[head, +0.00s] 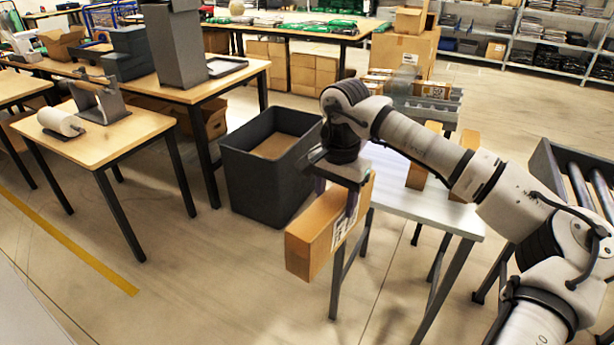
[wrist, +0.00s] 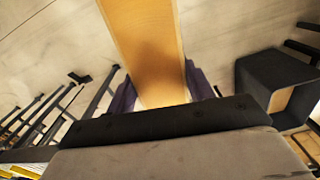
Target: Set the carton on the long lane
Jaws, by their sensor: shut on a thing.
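My gripper (head: 336,196) is shut on an orange-brown carton (head: 312,243) with a white label on its side. It holds the carton in the air, in front of the white table and to the right of the dark bin. In the wrist view the carton (wrist: 146,45) lies between the two purple fingers (wrist: 158,90). A roller lane (head: 575,185) with grey rollers and dark side rails stands at the right edge of the head view, partly hidden behind my arm. Its full length is out of view.
A white table (head: 440,212) holds two upright cartons (head: 424,150), partly hidden by my arm. A dark open bin (head: 250,180) stands on the floor, also in the wrist view (wrist: 270,85). A wooden table (head: 105,143) with a paper roll is at left. The front floor is clear.

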